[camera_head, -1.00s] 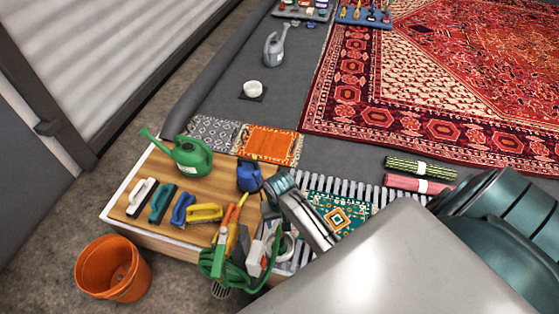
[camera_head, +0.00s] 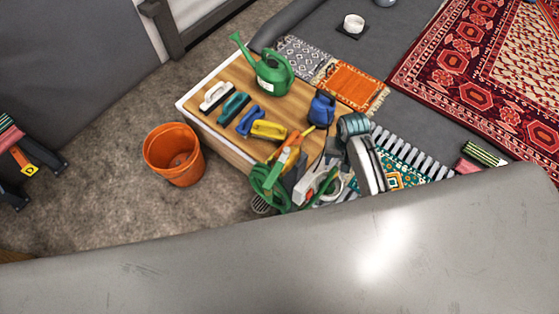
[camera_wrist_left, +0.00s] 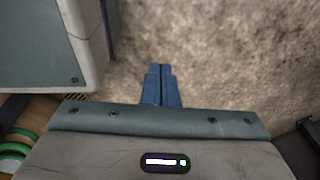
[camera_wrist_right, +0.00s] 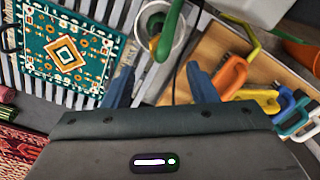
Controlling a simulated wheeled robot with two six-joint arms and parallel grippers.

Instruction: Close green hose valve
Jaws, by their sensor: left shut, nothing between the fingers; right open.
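A coiled green hose (camera_head: 268,185) hangs at the front corner of the wooden-topped bench, and green hose (camera_wrist_right: 170,30) also shows in the right wrist view, crossing a white ring. A small yellowish fitting sits beside it there; I cannot tell whether it is the valve, and no valve handle shows clearly. My right gripper (camera_wrist_right: 160,82) is open and empty, its fingers spread below the ring and apart from the hose. In the head view my right arm reaches over the bench's right end. My left gripper (camera_wrist_left: 161,72) is shut and empty above rough floor.
The bench top (camera_head: 225,125) holds a green watering can (camera_head: 272,75), a blue jug (camera_head: 322,110) and several brushes. An orange bucket (camera_head: 173,155) stands on the floor to the left. A teal patterned mat (camera_wrist_right: 65,55) lies on a slatted grate.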

